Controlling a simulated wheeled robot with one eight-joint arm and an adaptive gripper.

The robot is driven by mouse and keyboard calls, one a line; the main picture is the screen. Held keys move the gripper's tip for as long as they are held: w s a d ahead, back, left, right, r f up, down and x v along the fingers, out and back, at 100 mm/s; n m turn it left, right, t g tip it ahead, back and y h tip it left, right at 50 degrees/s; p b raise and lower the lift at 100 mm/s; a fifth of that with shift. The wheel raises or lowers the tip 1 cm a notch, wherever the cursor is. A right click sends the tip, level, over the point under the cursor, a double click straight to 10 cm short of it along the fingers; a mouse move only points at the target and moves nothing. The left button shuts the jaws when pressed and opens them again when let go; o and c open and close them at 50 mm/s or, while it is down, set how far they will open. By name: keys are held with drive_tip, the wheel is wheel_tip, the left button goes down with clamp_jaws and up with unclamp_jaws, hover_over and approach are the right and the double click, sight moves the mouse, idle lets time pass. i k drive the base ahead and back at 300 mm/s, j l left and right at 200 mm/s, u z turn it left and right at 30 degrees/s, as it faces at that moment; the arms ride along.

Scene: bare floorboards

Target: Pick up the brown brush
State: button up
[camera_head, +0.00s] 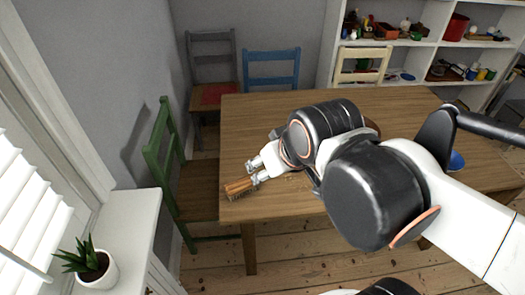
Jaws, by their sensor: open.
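The brown brush (239,188) is at the near left corner of the wooden table. It looks like a small brown block with a striped side. My gripper (254,173) reaches over the table from the right, and its white fingers point down and left at the brush. The fingers are open, with their tips right at the brush's upper and right side. I cannot tell whether they touch it or reach around it. My arm hides a large part of the table's right half.
The wooden table (252,120) is bare at its left and back. A blue object (457,160) sits on its right. Green (160,140), blue (272,70), grey (210,60) and cream (362,66) chairs stand around it. A potted plant (92,268) is at lower left; shelves (425,50) are behind.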

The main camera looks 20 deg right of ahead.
sight(242, 186)
drive_tip(key=i+l, duration=0.1)
drive_tip(key=l, duration=0.15)
drive_tip(key=i+l+u, duration=0.1)
drive_tip(key=l+u, duration=0.2)
drive_tip(key=u, duration=0.2)
drive_tip(key=l+u, duration=0.3)
drive_tip(key=u, duration=0.85)
drive_tip(key=i+l, duration=0.05)
